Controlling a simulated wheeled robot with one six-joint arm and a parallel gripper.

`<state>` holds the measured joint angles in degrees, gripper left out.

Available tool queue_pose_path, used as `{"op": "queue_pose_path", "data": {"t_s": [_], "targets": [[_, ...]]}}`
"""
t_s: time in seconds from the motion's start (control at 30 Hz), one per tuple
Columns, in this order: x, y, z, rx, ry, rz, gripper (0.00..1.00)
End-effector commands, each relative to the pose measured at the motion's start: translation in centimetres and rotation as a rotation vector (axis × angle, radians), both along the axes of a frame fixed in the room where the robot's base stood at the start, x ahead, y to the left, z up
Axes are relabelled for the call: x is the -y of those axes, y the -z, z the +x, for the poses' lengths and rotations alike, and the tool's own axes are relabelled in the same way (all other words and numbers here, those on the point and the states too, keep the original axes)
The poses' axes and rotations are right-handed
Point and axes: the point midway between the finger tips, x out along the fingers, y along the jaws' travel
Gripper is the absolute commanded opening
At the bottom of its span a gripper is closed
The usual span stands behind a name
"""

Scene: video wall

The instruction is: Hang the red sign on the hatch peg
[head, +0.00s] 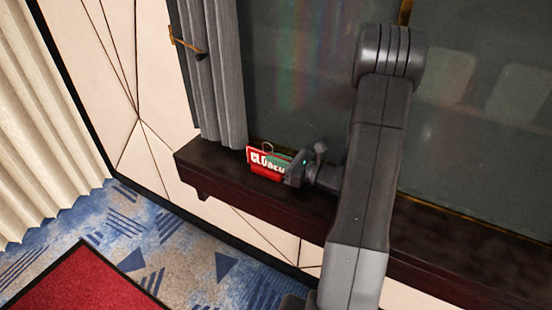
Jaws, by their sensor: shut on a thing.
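The red sign (257,161) shows white letters reading "CLOSED", partly covered at its right end. A small loop stands up from its top edge. My gripper (288,171) is shut on the sign's right end, coming from the right. A green patch shows beside the sign's upper right; I cannot tell what it belongs to. The sign is in front of or just over the dark ledge; whether it touches the ledge is unclear. A thin brass-coloured bar with a dark tip (186,43) juts out by the grey curtain at upper left; I cannot tell if it is the hatch peg.
The dark wooden ledge (440,263) runs along the foot of a dark glass pane (305,75). A grey curtain (213,80) hangs at the pane's left edge. A cream panelled wall (110,60), pale curtain (35,130) and patterned carpet (165,235) lie to the left.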

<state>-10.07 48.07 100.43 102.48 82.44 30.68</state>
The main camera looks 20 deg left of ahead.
Motion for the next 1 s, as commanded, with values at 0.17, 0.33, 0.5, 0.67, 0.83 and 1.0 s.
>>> {"op": "queue_pose_path", "data": {"t_s": [0.17,0.33,0.5,0.67,0.83,1.0], "targets": [[0.0,0.5,0.0,0.000,0.000,0.000,0.00],[0.0,0.5,0.0,0.000,0.000,0.000,0.27],[0.0,0.5,0.0,0.000,0.000,0.000,0.27],[0.0,0.4,0.0,0.000,0.000,0.000,0.27],[0.0,0.3,0.0,-0.001,0.000,0.000,0.27],[2.7,0.7,-0.1,0.002,0.006,0.001,0.27]]}}
